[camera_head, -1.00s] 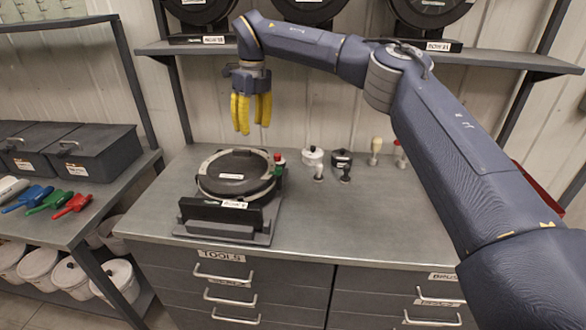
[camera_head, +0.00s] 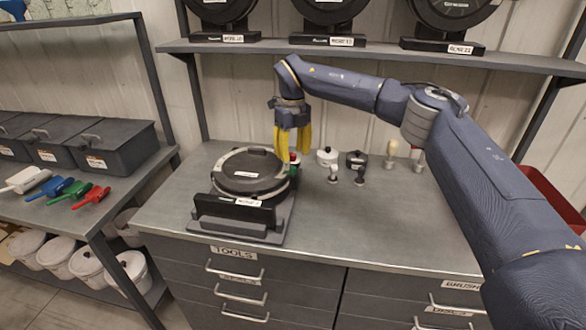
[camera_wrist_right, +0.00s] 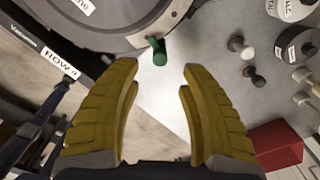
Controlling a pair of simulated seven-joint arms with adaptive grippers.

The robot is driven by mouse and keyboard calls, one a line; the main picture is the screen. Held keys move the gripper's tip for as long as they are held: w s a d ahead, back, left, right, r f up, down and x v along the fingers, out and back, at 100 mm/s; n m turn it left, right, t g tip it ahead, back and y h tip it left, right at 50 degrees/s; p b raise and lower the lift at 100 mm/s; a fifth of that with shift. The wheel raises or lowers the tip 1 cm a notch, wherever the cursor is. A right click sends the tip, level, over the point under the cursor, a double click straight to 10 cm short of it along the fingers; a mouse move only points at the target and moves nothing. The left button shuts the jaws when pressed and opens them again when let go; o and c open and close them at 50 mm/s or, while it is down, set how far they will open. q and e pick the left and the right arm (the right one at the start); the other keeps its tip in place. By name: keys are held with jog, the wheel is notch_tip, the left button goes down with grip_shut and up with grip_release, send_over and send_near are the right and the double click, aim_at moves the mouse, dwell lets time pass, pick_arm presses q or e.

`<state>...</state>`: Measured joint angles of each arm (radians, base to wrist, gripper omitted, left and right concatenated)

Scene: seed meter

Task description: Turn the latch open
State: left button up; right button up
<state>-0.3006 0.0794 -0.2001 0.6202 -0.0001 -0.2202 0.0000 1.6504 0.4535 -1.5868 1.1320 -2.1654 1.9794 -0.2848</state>
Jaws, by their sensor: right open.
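The seed meter (camera_head: 248,172) is a round dark disc housing with a pale rim, on a black stand on the grey workbench. Its latch (camera_head: 294,171), with red and green parts, is at the housing's right edge, partly behind my right gripper's fingers. In the wrist view a green peg of the latch (camera_wrist_right: 157,50) stands at the housing rim. My right gripper (camera_head: 292,150) has yellow fingers pointing down over the latch. In the wrist view my right gripper (camera_wrist_right: 158,72) is open and empty, with the peg just beyond the gap between its fingertips. Contact is not visible. My left gripper is out of view.
White and black round pots (camera_head: 327,157) and several small knobbed tools (camera_head: 360,176) stand right of the meter. A red bin (camera_head: 553,200) is at the far right. A shelf (camera_head: 380,58) with more meters runs behind. The bench front right is clear.

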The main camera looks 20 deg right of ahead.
aim_at(293, 167)
jog(key=shift+f, duration=3)
grip_shut()
